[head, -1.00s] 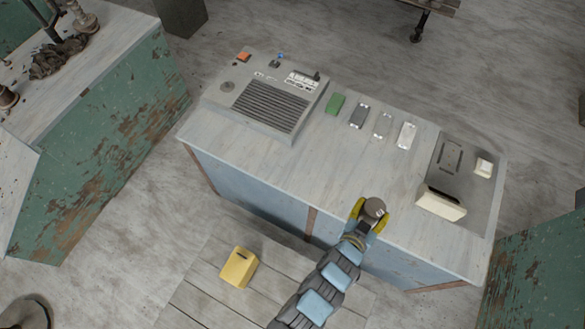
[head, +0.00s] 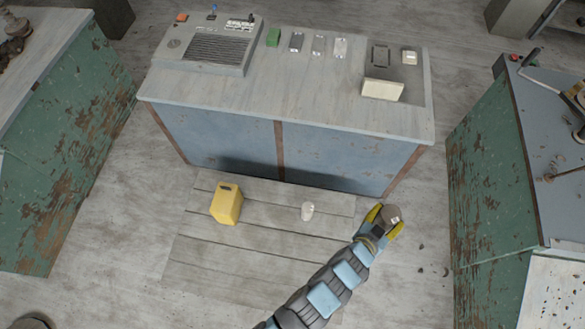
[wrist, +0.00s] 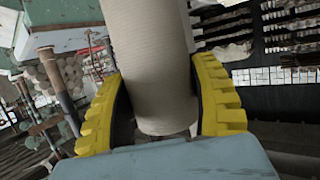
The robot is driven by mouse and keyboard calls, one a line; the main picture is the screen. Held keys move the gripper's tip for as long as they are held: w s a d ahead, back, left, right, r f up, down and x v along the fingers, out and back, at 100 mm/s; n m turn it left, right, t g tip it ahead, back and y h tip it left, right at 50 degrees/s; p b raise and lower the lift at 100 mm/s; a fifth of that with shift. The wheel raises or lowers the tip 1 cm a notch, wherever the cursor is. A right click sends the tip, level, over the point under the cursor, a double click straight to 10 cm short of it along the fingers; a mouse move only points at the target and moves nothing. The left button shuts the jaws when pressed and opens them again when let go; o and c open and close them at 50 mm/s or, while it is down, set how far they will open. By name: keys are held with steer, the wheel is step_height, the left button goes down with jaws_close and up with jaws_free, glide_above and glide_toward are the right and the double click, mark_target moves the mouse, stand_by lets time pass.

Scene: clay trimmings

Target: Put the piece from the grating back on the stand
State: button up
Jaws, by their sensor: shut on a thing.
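My gripper (head: 386,221) is shut on a round grey-brown cylinder (head: 392,213), out over the floor in front of the bench's right corner. In the wrist view the cylinder (wrist: 152,60) is pale beige and sits between the yellow finger pads. I cannot tell which thing is the stand.
A yellow box (head: 227,203) stands on the platform. Worn green cabinets stand left (head: 70,150) and right (head: 490,170). Bare floor lies around my gripper.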

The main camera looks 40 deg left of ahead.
steer(key=f+b, duration=0.1)
steer(key=f, duration=0.1)
steer(key=f+b, duration=0.1)
steer(key=f, duration=0.1)
steer(key=w+f+b, duration=0.1)
steer(key=f, duration=0.2)
steer(key=shift+a, duration=0.25)
steer(key=w+a+f+y+b, duration=0.1)
steer(key=w+a+f+b, duration=0.1)
steer(key=a+f+b, duration=0.3)
steer(key=w+a+f+n+b, duration=0.1)
steer(key=w+a+f+b, duration=0.2)
steer(key=f+b, duration=1.1)
steer(key=w+a+f+n+y+b, duration=0.1)
steer(key=a+f+b, duration=0.7)
steer(key=f, duration=1.3)
steer(key=shift+w+a+f+y+b, duration=0.15)
steer(key=shift+w+a+y+b, duration=0.2)
steer(key=shift+w+b, duration=0.4)
step_height(320, 180, down, 6)
steer(key=b, duration=0.2)
steer(key=shift+b, duration=0.4)
steer(key=shift+a+f, duration=0.1)
steer(key=shift+f+b, duration=1.2)
steer(key=shift+f, duration=0.7)
